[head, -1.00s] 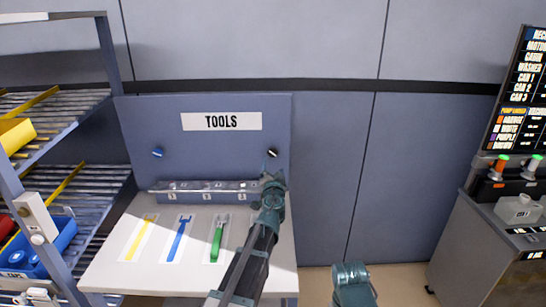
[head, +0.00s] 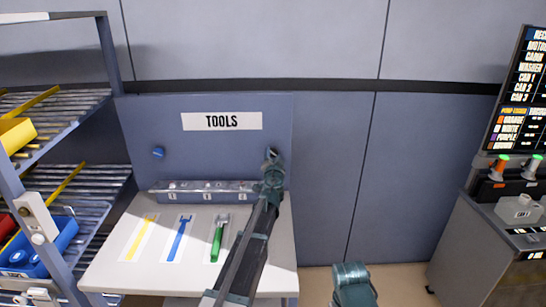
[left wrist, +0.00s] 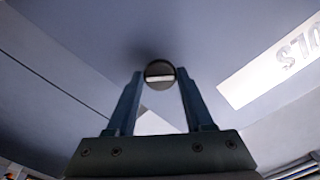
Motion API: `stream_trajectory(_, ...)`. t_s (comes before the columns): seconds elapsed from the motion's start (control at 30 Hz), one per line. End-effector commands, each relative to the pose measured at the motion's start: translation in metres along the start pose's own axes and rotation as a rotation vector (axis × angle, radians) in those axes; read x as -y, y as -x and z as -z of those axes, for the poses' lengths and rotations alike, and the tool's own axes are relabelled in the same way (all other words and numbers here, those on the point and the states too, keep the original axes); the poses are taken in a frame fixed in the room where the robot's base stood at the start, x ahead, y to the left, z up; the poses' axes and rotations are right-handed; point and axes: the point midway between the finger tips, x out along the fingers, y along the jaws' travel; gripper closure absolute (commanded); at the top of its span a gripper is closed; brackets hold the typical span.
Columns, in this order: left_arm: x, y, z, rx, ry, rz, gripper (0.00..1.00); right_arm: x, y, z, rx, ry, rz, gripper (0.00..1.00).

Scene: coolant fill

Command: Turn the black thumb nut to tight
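The black thumb nut (head: 271,152) sits on the upright blue panel, right of and below the TOOLS sign; my left gripper partly hides it in the head view. In the left wrist view the nut (left wrist: 159,68) is a dark round knob with a pale bar across its face, lying level in the picture. It shows between the two fingertips of my left gripper (left wrist: 160,75). The fingers stand apart, one on each side of it, very close; I see no clear grip. My right arm shows at the bottom of the head view, without visible fingers.
A blue knob (head: 158,153) is on the same panel at left. Below are a grey numbered rail (head: 205,197) and a white table (head: 110,268) with yellow (head: 141,238), blue (head: 179,240) and green (head: 218,240) tools. Shelving (head: 85,190) stands left, a grey cabinet (head: 480,250) right.

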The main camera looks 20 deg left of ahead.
Motion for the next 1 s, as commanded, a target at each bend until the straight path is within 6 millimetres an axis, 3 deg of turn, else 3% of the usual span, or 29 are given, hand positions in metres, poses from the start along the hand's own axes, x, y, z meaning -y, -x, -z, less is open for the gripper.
stream_trajectory(0.03, -0.0001, 0.0001, 0.0001, 0.000, 0.000, 0.000, 0.63, 0.0000, 0.0000, -0.0001, 0.000, 0.000, 0.000, 0.50)
stream_trajectory(0.23, -0.0002, 0.0002, 0.0002, 0.000, 0.000, 0.000, 0.99, 0.0000, 0.0000, 0.0000, 0.000, 0.000, 0.000, 0.50)
stream_trajectory(0.27, -0.0002, 0.0002, 0.0002, 0.000, 0.000, 0.000, 1.00, 0.0000, 0.0000, 0.0000, 0.000, 0.000, 0.000, 0.50)
stream_trajectory(0.63, -0.0004, 0.0002, 0.0002, 0.000, -0.084, 0.000, 1.00, 0.0000, 0.0000, 0.0000, 0.000, 0.000, 0.000, 0.50)
stream_trajectory(1.0, -0.0004, 0.0003, 0.0003, -0.001, -0.400, -0.001, 1.00, 0.0000, -0.0001, 0.0000, 0.000, 0.000, 0.000, 0.50)
